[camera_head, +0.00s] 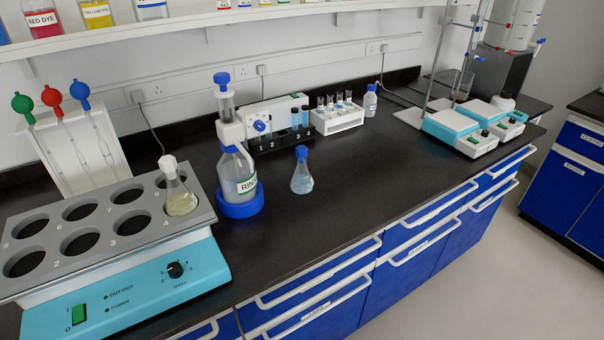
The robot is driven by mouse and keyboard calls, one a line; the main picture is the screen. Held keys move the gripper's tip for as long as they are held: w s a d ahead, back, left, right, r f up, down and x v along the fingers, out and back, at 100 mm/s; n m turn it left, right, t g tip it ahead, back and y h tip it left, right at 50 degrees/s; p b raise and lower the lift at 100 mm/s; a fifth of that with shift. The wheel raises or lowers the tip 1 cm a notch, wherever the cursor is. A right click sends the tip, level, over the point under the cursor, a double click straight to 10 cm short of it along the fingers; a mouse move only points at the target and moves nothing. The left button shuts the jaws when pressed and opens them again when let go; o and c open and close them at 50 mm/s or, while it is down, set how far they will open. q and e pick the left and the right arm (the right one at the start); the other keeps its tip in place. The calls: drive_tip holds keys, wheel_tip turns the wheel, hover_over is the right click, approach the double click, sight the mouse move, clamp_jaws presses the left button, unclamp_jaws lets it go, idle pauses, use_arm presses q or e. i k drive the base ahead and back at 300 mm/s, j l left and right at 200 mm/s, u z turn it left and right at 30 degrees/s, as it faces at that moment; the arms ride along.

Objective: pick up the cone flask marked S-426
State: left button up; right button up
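A conical flask with a white cap and pale yellow liquid (181,200) stands in a front-right hole, by the number 4, of the grey rack (100,246) on the turquoise shaker (130,296). A second conical flask with a blue cap and pale blue liquid (302,175) stands upright on the black bench, right of the rinse bottle. No S-426 marking is legible on either flask. Neither of my grippers is in view.
A rinse dispenser bottle (238,175) in a blue base stands between the flasks. Behind are a tube rack (282,138), a white vial rack (338,120) and a small bottle (370,101). Pipettes lean on a stand (60,165). The bench (370,165) is clear at front right.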

sight(301, 182)
drive_tip(key=i+l, duration=0.1)
drive_tip(key=l, duration=0.15)
drive_tip(key=i+l, duration=0.15)
drive_tip(key=l, duration=0.15)
drive_tip(key=i+l, duration=0.1)
drive_tip(key=l, duration=0.15)
drive_tip(key=i+l+u, duration=0.1)
drive_tip(key=l, duration=0.2)
drive_tip(key=i+l+u, duration=0.1)
drive_tip(key=l, duration=0.25)
drive_tip(key=i+l+u, duration=0.15)
drive_tip(key=l, duration=0.2)
